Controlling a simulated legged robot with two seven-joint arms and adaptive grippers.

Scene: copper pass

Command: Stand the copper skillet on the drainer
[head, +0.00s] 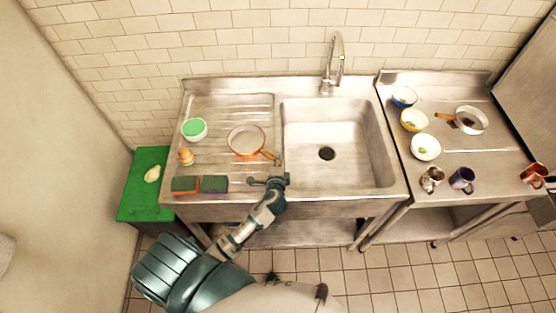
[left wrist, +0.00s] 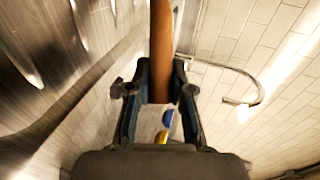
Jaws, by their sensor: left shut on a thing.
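The copper skillet (head: 246,140) is over the ridged drainer (head: 230,103) left of the sink basin, its open side facing up. I cannot tell whether its base touches the drainer. Its handle (head: 269,155) points toward the front right. My left gripper (head: 277,171) is at the handle's end, above the drainer's front right corner. In the left wrist view the brown handle (left wrist: 161,50) runs between the two fingers of the left gripper (left wrist: 160,95), which is shut on it. The skillet's pan is outside that view. My right gripper does not show clearly.
The basin (head: 327,125) and tap (head: 334,62) are to the right. The right counter holds another pan (head: 470,120), bowls and mugs.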

